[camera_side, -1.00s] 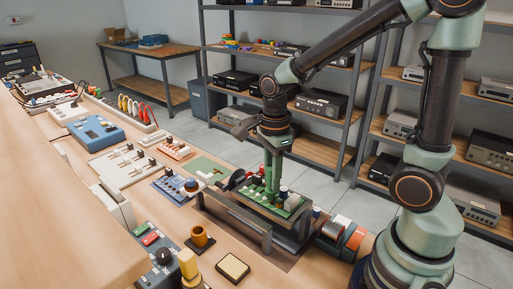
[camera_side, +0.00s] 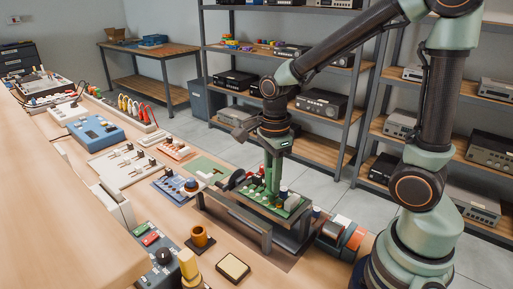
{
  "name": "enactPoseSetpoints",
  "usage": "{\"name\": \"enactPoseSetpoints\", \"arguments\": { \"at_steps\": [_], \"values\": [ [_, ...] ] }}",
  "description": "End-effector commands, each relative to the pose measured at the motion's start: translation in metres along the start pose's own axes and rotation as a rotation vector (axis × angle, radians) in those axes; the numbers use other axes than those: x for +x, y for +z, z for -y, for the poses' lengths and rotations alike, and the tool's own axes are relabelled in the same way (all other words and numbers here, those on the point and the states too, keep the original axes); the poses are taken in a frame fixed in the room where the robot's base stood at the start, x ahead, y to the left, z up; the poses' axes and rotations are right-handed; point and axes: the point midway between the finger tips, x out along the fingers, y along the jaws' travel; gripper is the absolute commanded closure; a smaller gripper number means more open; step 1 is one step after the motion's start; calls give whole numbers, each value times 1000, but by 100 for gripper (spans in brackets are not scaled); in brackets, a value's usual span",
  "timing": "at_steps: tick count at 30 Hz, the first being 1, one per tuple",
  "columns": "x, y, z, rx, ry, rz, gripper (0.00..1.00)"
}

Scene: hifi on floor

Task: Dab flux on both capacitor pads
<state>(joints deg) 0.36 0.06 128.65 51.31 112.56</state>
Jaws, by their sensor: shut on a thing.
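A green circuit board (camera_side: 292,207) with several small parts sits in a grey metal holder (camera_side: 235,217) on the bench. My gripper (camera_side: 273,193) points straight down over the board, its green fingers close together among the parts. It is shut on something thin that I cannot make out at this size. The fingers and parts hide the capacitor pads, and I cannot tell whether the held thing touches the board.
A brown cup (camera_side: 201,237) and a tan pad in a black tray (camera_side: 233,267) stand in front of the holder. Spools (camera_side: 343,235) lie to its right. Trays and a blue box (camera_side: 97,132) fill the left.

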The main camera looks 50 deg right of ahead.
Motion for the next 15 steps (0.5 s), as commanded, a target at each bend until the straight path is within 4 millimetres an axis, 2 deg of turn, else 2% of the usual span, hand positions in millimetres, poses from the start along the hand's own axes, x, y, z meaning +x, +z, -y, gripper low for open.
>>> {"name": "enactPoseSetpoints", "arguments": {
  "at_steps": [5, 15],
  "values": [
    [-6, 0, 1, 0, -4, 2, 100],
    [-36, 0, 1, 0, -3, 1, 100]
  ]
}}
